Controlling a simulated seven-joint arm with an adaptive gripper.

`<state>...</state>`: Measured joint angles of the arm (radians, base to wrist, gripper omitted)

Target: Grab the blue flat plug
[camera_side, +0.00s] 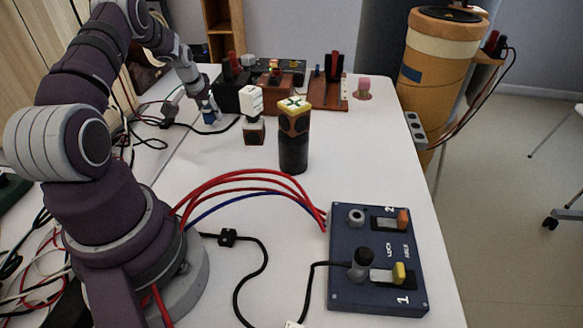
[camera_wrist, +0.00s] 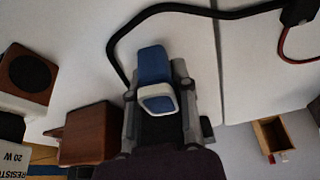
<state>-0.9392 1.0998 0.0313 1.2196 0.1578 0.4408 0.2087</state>
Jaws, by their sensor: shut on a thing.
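The blue flat plug (camera_wrist: 154,66) is between the two fingers of my gripper (camera_wrist: 158,90) in the wrist view, with a pale grey band at its near end. The fingers are shut on it. In the side view my gripper (camera_side: 208,113) is at the far left part of the white table, and the plug (camera_side: 208,105) shows as a small blue patch there. I cannot tell from these views whether the plug touches the table.
A black cable (camera_side: 225,129) lies near my gripper. A white-topped block (camera_side: 251,101) and a dark cylinder (camera_side: 294,145) stand to its right. Electrical boards (camera_side: 275,78) lie behind. A blue switch box (camera_side: 375,290) sits at the front right, with red cables (camera_side: 245,178) running to it.

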